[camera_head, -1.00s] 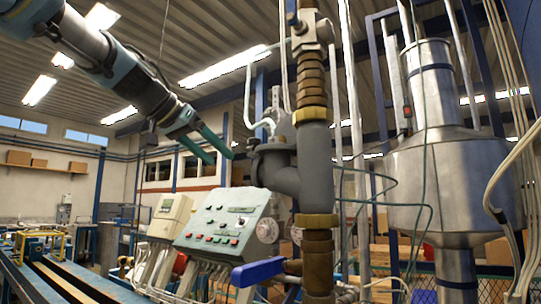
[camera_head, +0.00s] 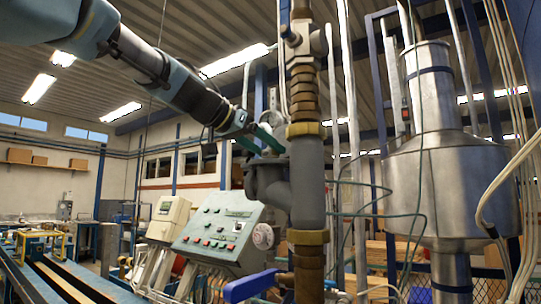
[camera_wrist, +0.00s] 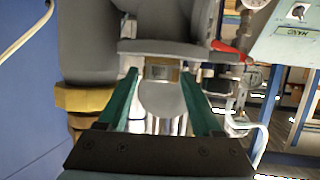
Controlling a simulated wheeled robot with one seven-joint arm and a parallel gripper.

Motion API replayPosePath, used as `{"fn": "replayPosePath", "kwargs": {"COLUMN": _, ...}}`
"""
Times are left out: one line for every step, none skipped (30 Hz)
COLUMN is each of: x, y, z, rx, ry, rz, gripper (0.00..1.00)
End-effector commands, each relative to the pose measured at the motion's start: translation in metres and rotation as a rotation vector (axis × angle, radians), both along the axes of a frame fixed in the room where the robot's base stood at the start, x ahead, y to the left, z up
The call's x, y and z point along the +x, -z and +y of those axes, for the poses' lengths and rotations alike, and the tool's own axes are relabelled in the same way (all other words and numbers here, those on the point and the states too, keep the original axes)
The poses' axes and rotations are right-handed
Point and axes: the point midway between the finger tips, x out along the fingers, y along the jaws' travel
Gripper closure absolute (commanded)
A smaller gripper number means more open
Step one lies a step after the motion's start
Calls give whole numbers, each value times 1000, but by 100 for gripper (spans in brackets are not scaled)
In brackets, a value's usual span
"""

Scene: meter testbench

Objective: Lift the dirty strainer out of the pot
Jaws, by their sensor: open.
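The pot (camera_head: 268,180) is a grey flanged branch on the left of the vertical pipe. Its flange and body show upside down at the top of the wrist view (camera_wrist: 150,47). What looks like the strainer's protruding end, a grey round disc (camera_wrist: 162,100) on a shiny neck, shows beyond the flange; the rest of the strainer is hidden. My gripper (camera_head: 270,141) is at the pot's mouth in the head view. In the wrist view my gripper (camera_wrist: 159,74) is open, with one green finger on each side of the disc and visible gaps. Contact cannot be told.
The vertical pipe (camera_head: 307,175) with brass couplings stands close to the pot. A control panel (camera_head: 218,238) is below left, and a blue lever (camera_head: 250,281) is below. A steel tank (camera_head: 445,185) and hanging cables are at the right.

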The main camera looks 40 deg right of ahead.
Motion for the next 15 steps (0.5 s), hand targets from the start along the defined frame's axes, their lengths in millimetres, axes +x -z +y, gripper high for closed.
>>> {"fn": "replayPosePath", "kwargs": {"x": 0, "y": 1, "z": -7, "rx": 3, "ry": 2, "rz": 3, "gripper": 34}}
{"fn": "replayPosePath", "kwargs": {"x": 0, "y": 2, "z": -10, "rx": 2, "ry": 2, "rz": 4, "gripper": 34}}
{"fn": "replayPosePath", "kwargs": {"x": 0, "y": 4, "z": -13, "rx": 1, "ry": 1, "rz": 3, "gripper": 34}}
{"fn": "replayPosePath", "kwargs": {"x": 1, "y": 5, "z": -14, "rx": 1, "ry": 1, "rz": 3, "gripper": 34}}
{"fn": "replayPosePath", "kwargs": {"x": 1, "y": 6, "z": -15, "rx": 1, "ry": 0, "rz": 2, "gripper": 34}}
{"fn": "replayPosePath", "kwargs": {"x": 1, "y": 7, "z": -16, "rx": 1, "ry": 1, "rz": 1, "gripper": 34}}
{"fn": "replayPosePath", "kwargs": {"x": 1, "y": 7, "z": -16, "rx": 1, "ry": 1, "rz": 1, "gripper": 34}}
{"fn": "replayPosePath", "kwargs": {"x": 1, "y": 7, "z": -16, "rx": 1, "ry": 1, "rz": 1, "gripper": 34}}
{"fn": "replayPosePath", "kwargs": {"x": 1, "y": 7, "z": -16, "rx": 1, "ry": 0, "rz": 1, "gripper": 34}}
{"fn": "replayPosePath", "kwargs": {"x": 1, "y": 7, "z": -16, "rx": 1, "ry": 0, "rz": 1, "gripper": 34}}
{"fn": "replayPosePath", "kwargs": {"x": 1, "y": 7, "z": -16, "rx": 1, "ry": 0, "rz": 1, "gripper": 34}}
{"fn": "replayPosePath", "kwargs": {"x": 1, "y": 7, "z": -16, "rx": 1, "ry": 0, "rz": 1, "gripper": 35}}
{"fn": "replayPosePath", "kwargs": {"x": 1, "y": 7, "z": -15, "rx": 0, "ry": 0, "rz": 1, "gripper": 38}}
{"fn": "replayPosePath", "kwargs": {"x": 1, "y": 7, "z": -15, "rx": 0, "ry": 0, "rz": 1, "gripper": 41}}
{"fn": "replayPosePath", "kwargs": {"x": 1, "y": 7, "z": -15, "rx": 0, "ry": 0, "rz": 1, "gripper": 46}}
